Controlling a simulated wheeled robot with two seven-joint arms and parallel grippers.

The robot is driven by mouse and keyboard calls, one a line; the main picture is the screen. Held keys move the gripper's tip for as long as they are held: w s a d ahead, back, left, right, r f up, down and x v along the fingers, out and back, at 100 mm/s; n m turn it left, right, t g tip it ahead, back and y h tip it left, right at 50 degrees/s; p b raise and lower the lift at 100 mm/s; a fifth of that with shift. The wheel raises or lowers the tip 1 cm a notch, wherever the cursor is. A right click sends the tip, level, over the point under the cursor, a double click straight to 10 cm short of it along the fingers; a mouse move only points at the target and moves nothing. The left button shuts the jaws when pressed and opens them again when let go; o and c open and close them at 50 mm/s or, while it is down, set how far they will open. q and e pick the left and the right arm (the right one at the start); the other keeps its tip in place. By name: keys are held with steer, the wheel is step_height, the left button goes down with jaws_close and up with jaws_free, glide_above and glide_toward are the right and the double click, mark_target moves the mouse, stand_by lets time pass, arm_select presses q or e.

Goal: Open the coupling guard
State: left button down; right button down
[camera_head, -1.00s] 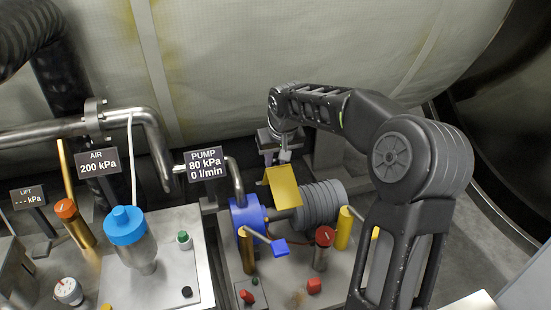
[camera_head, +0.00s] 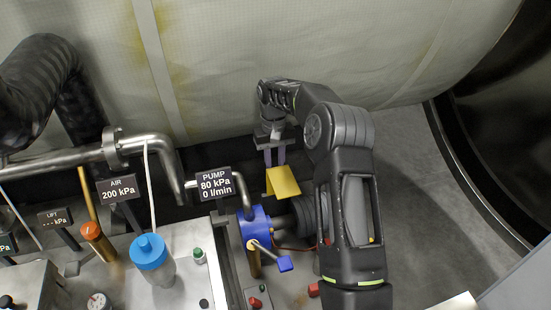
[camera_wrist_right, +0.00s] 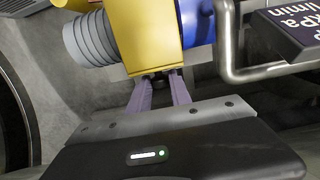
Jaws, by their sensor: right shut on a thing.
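The coupling guard (camera_head: 284,181) is a bent yellow plate. In the head view it stands tilted up behind the shaft (camera_head: 283,221), which shows uncovered between the blue pump (camera_head: 254,226) and the grey ribbed motor (camera_head: 304,214). My right gripper (camera_head: 275,163) is at the guard's far edge, shut on it. In the right wrist view the two fingers of the right gripper (camera_wrist_right: 160,82) reach the near edge of the guard (camera_wrist_right: 142,38); their exact contact is partly hidden. My left gripper is in neither view.
My right arm covers part of the motor and the bench's right side. The pump sign (camera_head: 214,184) and a bent pipe (camera_head: 242,194) stand left of the guard. A blue-handled lever (camera_head: 284,264) is in front. The quilted chamber wall (camera_head: 330,50) lies behind.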

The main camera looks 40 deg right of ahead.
steer(key=c, duration=1.2)
jaws_free()
steer(key=shift+r, duration=0.15)
steer(key=r, duration=0.7)
steer(key=shift+w+d+r, duration=0.1)
steer(key=shift+w+r, duration=0.1)
steer(key=shift+r, duration=0.1)
steer(key=shift+f, duration=0.1)
